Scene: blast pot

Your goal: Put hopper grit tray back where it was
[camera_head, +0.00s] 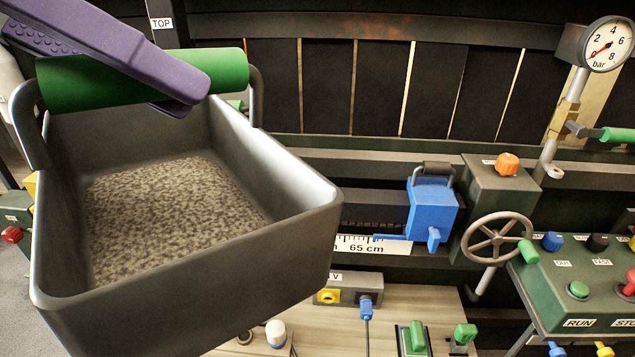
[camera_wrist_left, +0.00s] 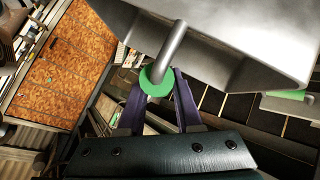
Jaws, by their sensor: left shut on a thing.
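The hopper grit tray (camera_head: 290,215) is a dark grey open box, large at the left of the head view, with speckled grit inside (camera_head: 165,215). Its green handle (camera_head: 130,80) spans the top between two grey bracket ends. My left gripper (camera_head: 185,105), with purple fingers, is shut on that handle and holds the tray up in front of the machine. In the left wrist view the purple fingers (camera_wrist_left: 160,100) close around the green handle end, and the tray's grey wall (camera_wrist_left: 235,40) fills the upper right. The tray hides part of the bench and machine behind it. My right gripper is not seen.
A blue block (camera_head: 432,208) sits on a rail with a scale marked 65 cm. A handwheel (camera_head: 497,238), a pressure gauge (camera_head: 606,45) and a green control box (camera_head: 580,275) stand at the right. A bench (camera_head: 310,305) with valves and switches lies below. Black strips (camera_head: 380,90) hang behind.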

